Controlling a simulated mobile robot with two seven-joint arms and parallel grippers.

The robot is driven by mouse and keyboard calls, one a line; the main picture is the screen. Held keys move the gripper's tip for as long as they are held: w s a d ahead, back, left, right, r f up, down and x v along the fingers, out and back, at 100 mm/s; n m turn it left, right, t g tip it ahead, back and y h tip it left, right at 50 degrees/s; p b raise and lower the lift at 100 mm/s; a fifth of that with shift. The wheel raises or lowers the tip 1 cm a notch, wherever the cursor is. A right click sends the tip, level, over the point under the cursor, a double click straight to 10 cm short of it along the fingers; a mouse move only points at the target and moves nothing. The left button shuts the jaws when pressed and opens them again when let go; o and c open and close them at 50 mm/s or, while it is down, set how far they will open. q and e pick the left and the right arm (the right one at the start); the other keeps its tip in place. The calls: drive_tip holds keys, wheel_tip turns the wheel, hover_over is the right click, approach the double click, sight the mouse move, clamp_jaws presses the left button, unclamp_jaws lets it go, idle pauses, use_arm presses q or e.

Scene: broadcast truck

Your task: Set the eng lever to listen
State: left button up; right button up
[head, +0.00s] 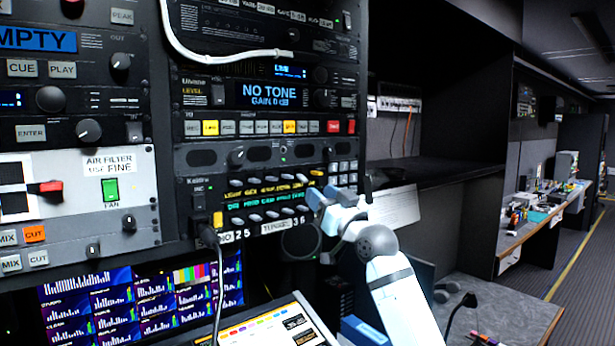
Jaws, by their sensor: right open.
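The intercom panel (197,187) is a dark rack unit in the middle of the view, with two rows of small pale levers (271,215). I cannot tell whether the fingertips touch a lever. My left gripper is out of view.
A black cable (219,275) hangs from the panel's lower left, and a white cable (185,52) loops across the upper rack. Below stand a multi-picture screen (145,305) and a sloped control panel (270,330). A grey counter (495,305) lies at right.

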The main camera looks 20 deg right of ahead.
sight(306, 181)
drive_tip(key=p+x, duration=0.1)
drive_tip(key=x, duration=0.4)
drive_tip(key=shift+w+r, duration=0.2)
clamp_jaws()
